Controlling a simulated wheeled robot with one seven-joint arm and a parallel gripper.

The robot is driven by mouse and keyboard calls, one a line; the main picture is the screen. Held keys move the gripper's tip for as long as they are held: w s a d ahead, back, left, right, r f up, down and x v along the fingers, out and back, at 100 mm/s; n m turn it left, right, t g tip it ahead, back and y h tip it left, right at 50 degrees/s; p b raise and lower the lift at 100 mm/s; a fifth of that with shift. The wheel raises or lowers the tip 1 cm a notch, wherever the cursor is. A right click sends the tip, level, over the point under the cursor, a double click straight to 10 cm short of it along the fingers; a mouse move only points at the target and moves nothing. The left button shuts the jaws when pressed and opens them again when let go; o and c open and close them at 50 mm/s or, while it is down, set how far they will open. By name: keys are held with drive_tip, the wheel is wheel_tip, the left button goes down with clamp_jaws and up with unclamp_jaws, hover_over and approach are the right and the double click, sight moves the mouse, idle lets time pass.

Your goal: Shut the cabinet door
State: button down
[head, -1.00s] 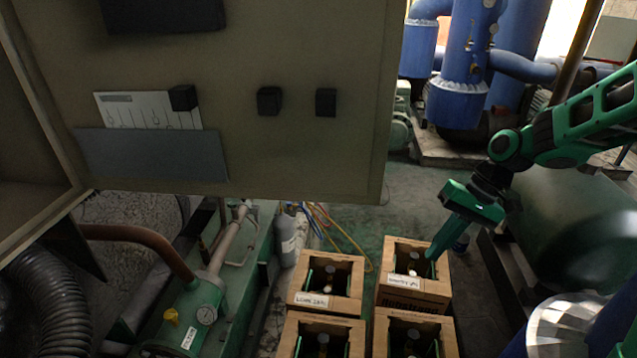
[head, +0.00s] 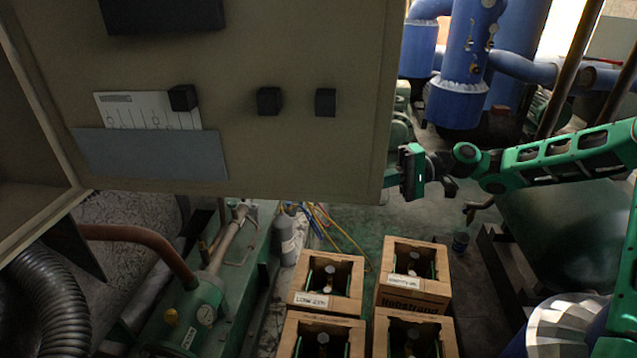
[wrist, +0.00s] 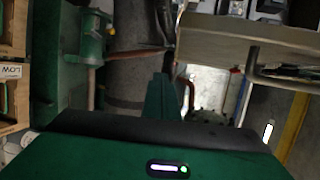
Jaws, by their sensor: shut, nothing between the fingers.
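The cabinet door (head: 300,150) stands open and fills the upper left of the head view, its inner face showing a paper pocket and black knobs. The cabinet (head: 30,190) is at the far left edge. My gripper (head: 388,181) is shut and empty, at the door's right free edge near its lower corner. Its tips are partly hidden there, and I cannot tell whether they touch the door. In the wrist view the shut fingers (wrist: 165,92) point forward, and the door edge (wrist: 215,45) shows just right of them.
Wooden crates (head: 415,285) with bottles stand on the floor below my gripper. Green machinery (head: 205,310) and a black ribbed hose (head: 50,300) lie below the door. Blue pipes (head: 465,60) and a dark green tank (head: 560,235) are at the right.

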sight(320, 183)
drive_tip(key=shift+y, duration=0.9)
drive_tip(key=shift+s+a+r, duration=0.55)
drive_tip(key=shift+s+a, duration=0.25)
drive_tip(key=shift+a, duration=0.75)
drive_tip(key=shift+s+a+r, duration=0.6)
drive_tip(key=shift+s+a, duration=0.25)
drive_tip(key=shift+a, duration=0.7)
drive_tip(key=shift+s+a+r, duration=0.55)
drive_tip(key=shift+s+a, duration=0.25)
drive_tip(key=shift+a, duration=0.75)
